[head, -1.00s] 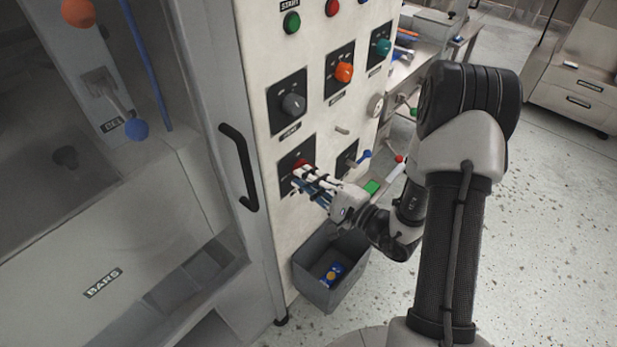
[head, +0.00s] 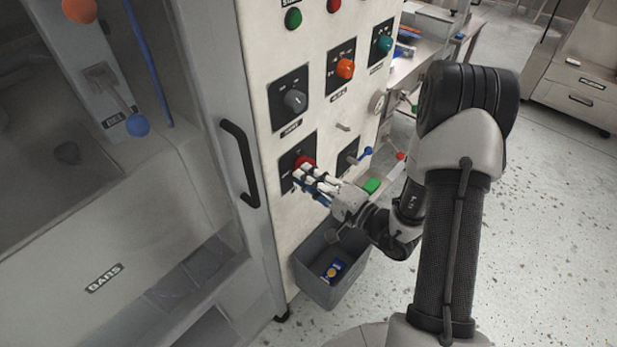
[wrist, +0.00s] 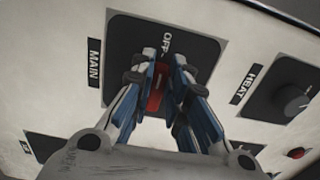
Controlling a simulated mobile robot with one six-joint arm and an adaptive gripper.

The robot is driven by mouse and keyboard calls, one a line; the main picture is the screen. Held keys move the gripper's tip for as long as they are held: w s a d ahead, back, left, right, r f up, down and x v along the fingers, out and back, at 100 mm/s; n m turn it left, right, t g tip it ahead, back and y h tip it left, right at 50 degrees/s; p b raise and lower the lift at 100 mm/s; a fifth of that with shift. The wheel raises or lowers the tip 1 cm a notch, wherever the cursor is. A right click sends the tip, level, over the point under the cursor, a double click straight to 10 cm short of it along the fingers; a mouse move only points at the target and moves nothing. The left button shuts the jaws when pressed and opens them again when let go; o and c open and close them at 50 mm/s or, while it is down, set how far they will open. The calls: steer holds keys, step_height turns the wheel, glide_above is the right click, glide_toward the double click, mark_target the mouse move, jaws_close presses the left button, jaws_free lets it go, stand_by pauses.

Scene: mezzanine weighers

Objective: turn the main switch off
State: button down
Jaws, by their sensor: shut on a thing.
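The main switch is a red rotary knob (head: 304,163) on a black square plate (head: 292,153), low on the pale control panel. My gripper (head: 308,175) is shut on the red knob. In the wrist view the red knob (wrist: 156,101) sits between the blue-and-white fingers of my gripper (wrist: 158,88). The label MAIN (wrist: 93,63) is beside the plate, and the word OFF (wrist: 166,42) is printed on the plate beyond the fingertips. The fingers hide part of the knob, so its exact pointing direction is hard to tell.
A grey HEAT knob (wrist: 292,98) is beside the main plate in the wrist view. An orange knob (head: 345,68) and a teal knob (head: 384,44) are higher on the panel. A black door handle (head: 240,163) is at left.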

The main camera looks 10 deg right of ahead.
steer(key=c, duration=1.6)
jaws_free()
steer(key=shift+o, duration=0.2)
steer(key=shift+s+d, duration=0.1)
steer(key=v, duration=1.1)
steer(key=shift+s+d, duration=0.2)
steer(key=shift+s, duration=0.1)
